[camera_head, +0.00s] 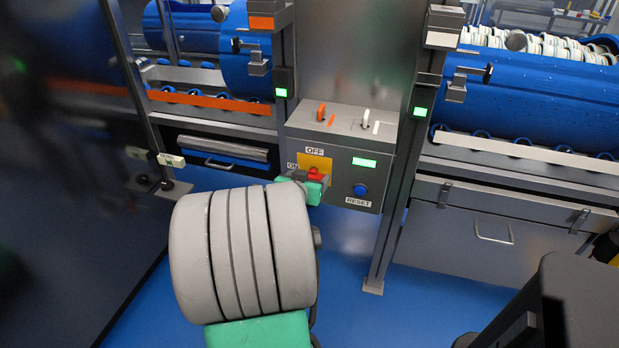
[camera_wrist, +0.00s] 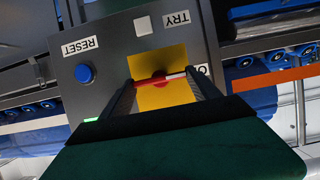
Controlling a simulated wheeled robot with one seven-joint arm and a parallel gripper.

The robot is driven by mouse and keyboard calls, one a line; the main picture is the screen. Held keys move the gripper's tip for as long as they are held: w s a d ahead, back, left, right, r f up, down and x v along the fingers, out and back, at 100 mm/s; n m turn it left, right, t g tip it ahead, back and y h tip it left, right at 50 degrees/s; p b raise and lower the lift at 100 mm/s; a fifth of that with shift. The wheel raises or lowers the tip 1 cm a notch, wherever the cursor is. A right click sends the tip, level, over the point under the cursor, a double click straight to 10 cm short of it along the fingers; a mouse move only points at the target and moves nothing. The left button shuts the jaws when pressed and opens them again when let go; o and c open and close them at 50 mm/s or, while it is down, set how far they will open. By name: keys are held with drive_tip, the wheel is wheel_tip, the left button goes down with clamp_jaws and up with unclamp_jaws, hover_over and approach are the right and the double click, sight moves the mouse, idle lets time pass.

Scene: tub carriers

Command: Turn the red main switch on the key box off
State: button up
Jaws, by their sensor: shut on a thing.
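The key box (camera_head: 336,145) is a grey cabinet between two posts. On its front is a yellow plate (camera_head: 319,160) with the red main switch (camera_head: 317,174). An OFF label (camera_head: 314,151) is above the plate and an ON label (camera_head: 292,166) is at its left, partly hidden. My gripper (camera_head: 306,183) is at the switch, shut on its red handle, and covers part of it. In the wrist view the red handle (camera_wrist: 168,77) lies nearly level between the two fingers, its right end toward the partly hidden ON label (camera_wrist: 203,69). The TRY label (camera_wrist: 177,19) also shows.
A blue RESET button (camera_head: 360,190) and a lit green display (camera_head: 364,162) are right of the switch. Orange and white levers (camera_head: 321,112) (camera_head: 365,118) stand on the box top. Blue tubs (camera_head: 540,90) on carriers flank the box. Blue floor lies clear below.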

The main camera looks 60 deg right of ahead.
drive_tip(key=shift+s+m+b, duration=0.1)
drive_tip(key=shift+m+b, duration=0.2)
drive_tip(key=shift+b, duration=0.1)
drive_tip(key=m+t+b, duration=0.1)
drive_tip(key=m+b, duration=0.1)
drive_tip(key=b, duration=0.1)
drive_tip(key=shift+s+d+f+t, duration=0.1)
drive_tip(key=shift+s+f+t, duration=0.15)
drive_tip(key=shift+t, duration=0.15)
drive_tip(key=shift+s+f+m+t+h+b, duration=0.1)
drive_tip(key=shift+m+t+h+b, duration=0.25)
drive_tip(key=shift+m+t+b, duration=1)
drive_tip(key=shift+r+m+t+h+b, duration=0.1)
drive_tip(key=shift+m+t+h+b, duration=0.25)
drive_tip(key=shift+m+b, duration=2)
drive_tip(key=shift+s+f+m+t+h+b, duration=0.1)
drive_tip(key=shift+m+t+h+b, duration=0.2)
drive_tip(key=shift+m+t+b, duration=1.1)
drive_tip(key=shift+m+g+b, duration=0.4)
drive_tip(key=shift+b, duration=0.2)
drive_tip(key=o, duration=1.4)
drive_tip(key=shift+w, duration=0.1)
drive_tip(key=shift+f, duration=0.1)
